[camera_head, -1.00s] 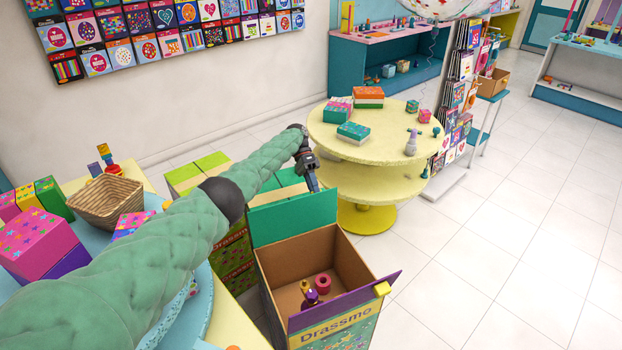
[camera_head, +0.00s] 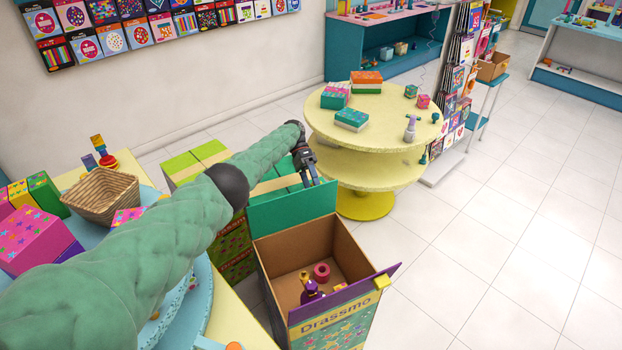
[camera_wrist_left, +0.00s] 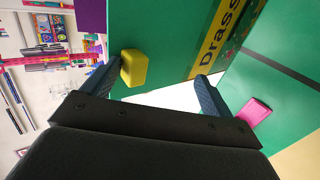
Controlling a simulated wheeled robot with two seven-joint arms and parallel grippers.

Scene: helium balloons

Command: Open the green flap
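The Drassmo box (camera_head: 336,322) stands open at the lower middle of the head view. Its green flap (camera_head: 292,212) stands raised at the far side. A purple flap (camera_head: 345,300) with a yellow tab (camera_head: 382,281) is at the near side. My left gripper (camera_head: 314,181) is beside the upper right edge of the green flap; contact cannot be told. In the left wrist view its two fingers (camera_wrist_left: 155,90) are spread apart, with a yellow tab (camera_wrist_left: 133,67) near the left finger and green panels beyond. My right gripper is not in view.
Inside the box lie a red ring (camera_head: 322,271) and small purple and yellow items. Green-topped boxes (camera_head: 200,158) stand behind my left arm. A round yellow table (camera_head: 385,145) with small boxes is beyond. Open tiled floor (camera_head: 500,260) lies to the right.

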